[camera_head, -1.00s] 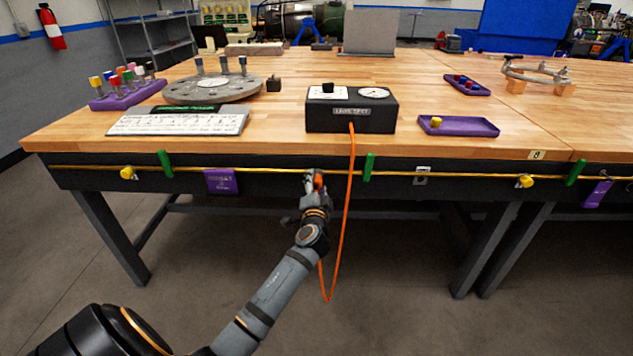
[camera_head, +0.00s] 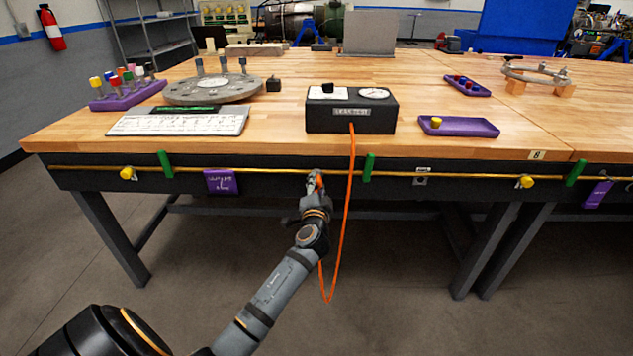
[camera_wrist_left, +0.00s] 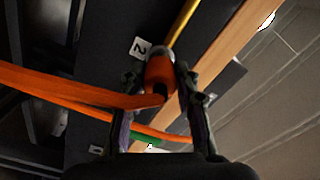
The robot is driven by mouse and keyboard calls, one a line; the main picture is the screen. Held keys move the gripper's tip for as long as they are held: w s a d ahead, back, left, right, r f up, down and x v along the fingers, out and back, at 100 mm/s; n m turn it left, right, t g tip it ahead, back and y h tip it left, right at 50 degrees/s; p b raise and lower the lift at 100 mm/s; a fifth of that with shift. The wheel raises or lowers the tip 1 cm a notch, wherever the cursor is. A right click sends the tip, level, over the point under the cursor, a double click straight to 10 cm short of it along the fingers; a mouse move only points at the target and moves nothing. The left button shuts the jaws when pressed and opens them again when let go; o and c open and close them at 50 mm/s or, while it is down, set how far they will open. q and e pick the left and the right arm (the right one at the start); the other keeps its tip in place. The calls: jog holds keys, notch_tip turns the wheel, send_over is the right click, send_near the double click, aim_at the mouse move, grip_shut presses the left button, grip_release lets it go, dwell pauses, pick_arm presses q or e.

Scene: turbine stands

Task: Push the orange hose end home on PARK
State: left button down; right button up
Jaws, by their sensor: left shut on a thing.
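My left gripper (camera_head: 316,186) is at the front edge of the bench, just below the yellow line. In the left wrist view its two fingers (camera_wrist_left: 162,92) are closed on the sides of the orange hose end (camera_wrist_left: 160,72). The hose end's far tip points at the dark bench front, beside a white label marked 2 (camera_wrist_left: 140,47). I cannot tell whether the tip is seated. The orange hose (camera_head: 346,215) hangs in a loop from the black leak test box (camera_head: 350,118). No marking reading PARK is legible. My right gripper is not in view.
A yellow line (camera_head: 265,170) runs along the bench front with green clips (camera_head: 369,167) and yellow knobs (camera_head: 127,173). A purple tag (camera_head: 221,182) hangs at left. Purple trays (camera_head: 458,131) and a round fixture (camera_head: 212,90) stand on the bench. The floor below is clear.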

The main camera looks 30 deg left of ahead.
pick_arm(q)
jog(key=shift+s+d, duration=0.1)
jog(key=shift+s, duration=0.05)
jog(key=shift+s+d, duration=0.2)
jog(key=shift+s, duration=0.05)
jog(key=shift+s+d, duration=0.1)
jog(key=shift+s, duration=0.05)
dwell(0.4)
jog(key=shift+v, duration=1.4)
